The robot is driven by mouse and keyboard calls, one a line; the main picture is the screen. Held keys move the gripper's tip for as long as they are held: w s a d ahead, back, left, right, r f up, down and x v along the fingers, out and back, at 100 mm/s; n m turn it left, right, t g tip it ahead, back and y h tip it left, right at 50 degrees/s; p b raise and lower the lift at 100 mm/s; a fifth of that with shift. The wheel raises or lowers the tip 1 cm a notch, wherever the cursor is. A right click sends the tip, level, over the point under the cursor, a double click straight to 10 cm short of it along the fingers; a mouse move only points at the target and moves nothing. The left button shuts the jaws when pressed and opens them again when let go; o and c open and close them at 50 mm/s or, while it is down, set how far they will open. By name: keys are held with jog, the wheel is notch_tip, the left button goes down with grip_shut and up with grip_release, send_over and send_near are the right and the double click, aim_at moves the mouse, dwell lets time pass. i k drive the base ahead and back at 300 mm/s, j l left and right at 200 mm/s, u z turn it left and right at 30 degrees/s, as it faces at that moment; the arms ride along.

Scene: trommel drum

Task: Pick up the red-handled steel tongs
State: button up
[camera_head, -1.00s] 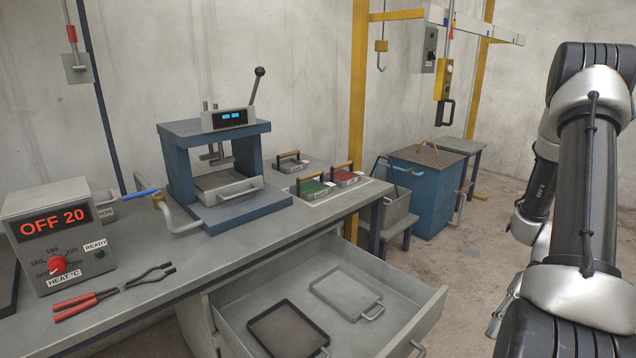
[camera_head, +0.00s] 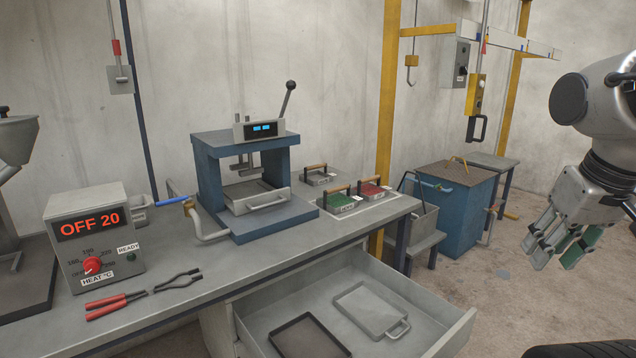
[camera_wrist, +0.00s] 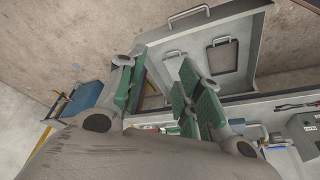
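The red-handled steel tongs (camera_head: 142,292) lie on the grey bench top, in front of the heater box, with red handles to the left and dark jaws to the right. Part of them also shows at the right edge of the wrist view (camera_wrist: 292,106). My gripper (camera_head: 556,248) hangs in the air at the right of the head view, over the floor and far from the tongs. In the wrist view its green-padded fingers (camera_wrist: 158,88) are spread apart with nothing between them.
An open drawer (camera_head: 455,335) with two trays juts out below the bench. The heater box (camera_head: 95,238) reads OFF 20. A blue press (camera_head: 245,190) stands mid-bench, with green-topped (camera_head: 342,203) and red-topped (camera_head: 371,191) blocks to its right. A hopper machine (camera_head: 18,230) stands far left.

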aim_at(121, 300)
jog(key=u, duration=1.4)
jog(key=i+j, duration=0.1)
jog(key=j, duration=0.6)
jog(key=j+z, duration=0.15)
jog(key=j, duration=0.55)
jog(key=i+j, duration=0.1)
jog(key=i, duration=0.3)
jog(key=i+j+z, duration=0.1)
jog(key=i, duration=0.3)
